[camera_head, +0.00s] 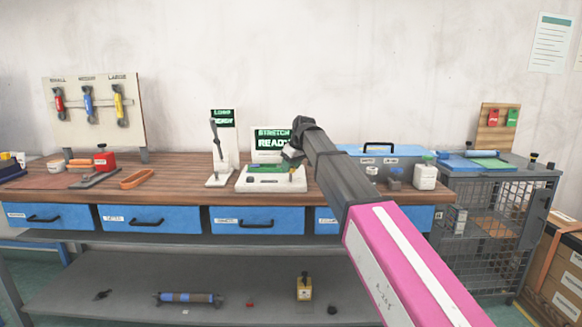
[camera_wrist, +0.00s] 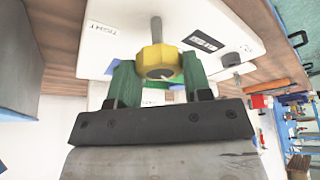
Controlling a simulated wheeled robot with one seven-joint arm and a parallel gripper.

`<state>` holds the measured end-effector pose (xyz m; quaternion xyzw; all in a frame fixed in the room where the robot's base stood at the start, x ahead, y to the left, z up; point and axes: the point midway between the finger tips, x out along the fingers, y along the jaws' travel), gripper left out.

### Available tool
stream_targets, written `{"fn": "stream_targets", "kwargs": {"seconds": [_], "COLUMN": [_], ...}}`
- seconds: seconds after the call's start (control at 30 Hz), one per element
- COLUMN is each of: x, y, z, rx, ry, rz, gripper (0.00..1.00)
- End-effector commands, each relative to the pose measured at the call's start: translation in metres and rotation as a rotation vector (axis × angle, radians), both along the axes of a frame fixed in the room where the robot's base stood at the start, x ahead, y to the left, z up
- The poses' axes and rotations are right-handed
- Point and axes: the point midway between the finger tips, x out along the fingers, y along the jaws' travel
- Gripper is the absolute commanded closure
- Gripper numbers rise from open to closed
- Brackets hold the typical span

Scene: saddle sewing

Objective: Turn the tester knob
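The tester (camera_head: 262,185) is a low white box on the workbench, with a green strip on top and a "STRETCH READY" screen (camera_head: 272,141) behind it. In the wrist view its white top (camera_wrist: 228,30) fills the upper middle. The yellow, many-sided knob (camera_wrist: 158,62) shows there, with a grey rod above it. My gripper (camera_wrist: 158,78) has its two green fingers apart, one on each side of the knob. They look very close to its sides; whether they press on it I cannot tell. In the head view my gripper (camera_head: 292,154) is just over the tester, its fingertips unclear.
A white stand with a lever (camera_head: 218,165) is close on the tester's left. Tools lie on the left of the bench. A wire cage cabinet (camera_head: 485,215) is at the right.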

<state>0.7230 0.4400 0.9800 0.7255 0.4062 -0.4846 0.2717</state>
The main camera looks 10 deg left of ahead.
Motion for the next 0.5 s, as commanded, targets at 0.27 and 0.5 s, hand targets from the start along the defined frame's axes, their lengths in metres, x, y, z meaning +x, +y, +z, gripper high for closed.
{"fn": "stream_targets", "kwargs": {"seconds": [0.27,0.5], "x": [-0.0004,-0.0012], "y": [0.0000,0.0005], "z": [0.0000,0.0000], "rx": [0.000,0.000], "ry": [0.000,0.000], "rz": [-0.009,-0.087], "gripper": [0.78,0.78]}}
